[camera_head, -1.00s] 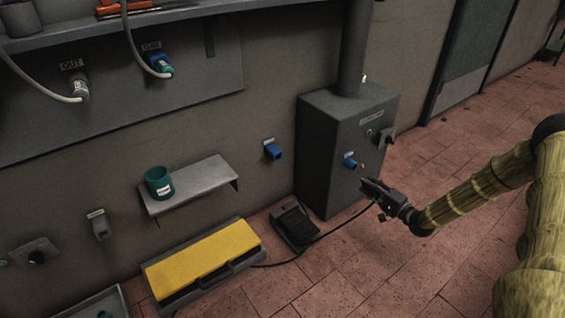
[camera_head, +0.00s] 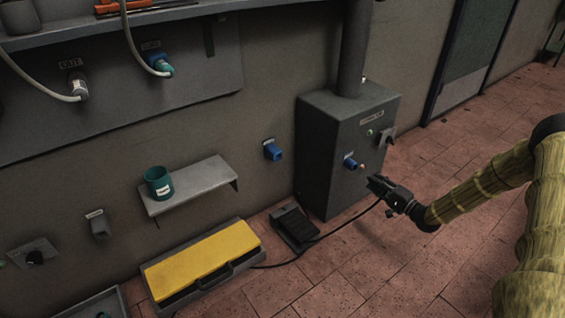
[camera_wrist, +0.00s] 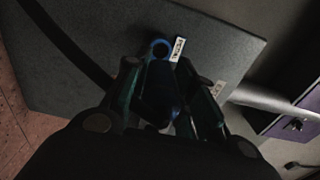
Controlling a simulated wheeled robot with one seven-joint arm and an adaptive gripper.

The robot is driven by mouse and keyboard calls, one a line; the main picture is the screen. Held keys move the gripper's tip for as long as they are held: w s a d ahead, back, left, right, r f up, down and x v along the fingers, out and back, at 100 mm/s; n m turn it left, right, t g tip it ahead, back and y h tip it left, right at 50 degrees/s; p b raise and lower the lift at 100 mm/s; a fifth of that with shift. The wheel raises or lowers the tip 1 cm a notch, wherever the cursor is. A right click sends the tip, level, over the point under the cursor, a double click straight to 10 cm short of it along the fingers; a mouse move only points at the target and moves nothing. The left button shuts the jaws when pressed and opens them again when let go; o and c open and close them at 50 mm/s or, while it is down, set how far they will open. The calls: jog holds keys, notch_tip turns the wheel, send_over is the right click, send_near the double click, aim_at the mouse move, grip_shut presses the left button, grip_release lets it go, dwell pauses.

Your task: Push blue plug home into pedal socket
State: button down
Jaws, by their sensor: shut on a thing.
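My gripper (camera_head: 374,184) is in front of the grey cabinet (camera_head: 325,150), a little below and right of the blue pedal socket (camera_head: 350,162) on its front. In the wrist view my gripper (camera_wrist: 165,100) is shut on the dark blue plug (camera_wrist: 160,92). The socket's blue ring (camera_wrist: 160,48) shows just beyond the plug, beside a white label. In the head view there is a gap between gripper and socket, and the plug cannot be made out. A black cable (camera_head: 340,229) runs from the floor pedal (camera_head: 294,228) up towards my gripper.
A second blue socket (camera_head: 272,150) is on the wall left of the cabinet. A knob or lever (camera_head: 387,136) sticks out at the cabinet's right side. A shelf with a green cup (camera_head: 158,183) and a yellow-topped case (camera_head: 203,255) are left.

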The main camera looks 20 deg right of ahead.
jog(key=shift+w, duration=0.15)
jog(key=shift+b+x, duration=0.8)
jog(key=shift+x, duration=1.45)
jog(key=shift+x, duration=1.6)
dwell(1.8)
jog(key=c, duration=1.1)
grip_release()
jog(key=shift+a, duration=0.1)
jog(key=v, duration=1)
jog(key=shift+s, duration=0.3)
jog(key=shift+s+d, duration=0.3)
jog(key=shift+s, duration=0.35)
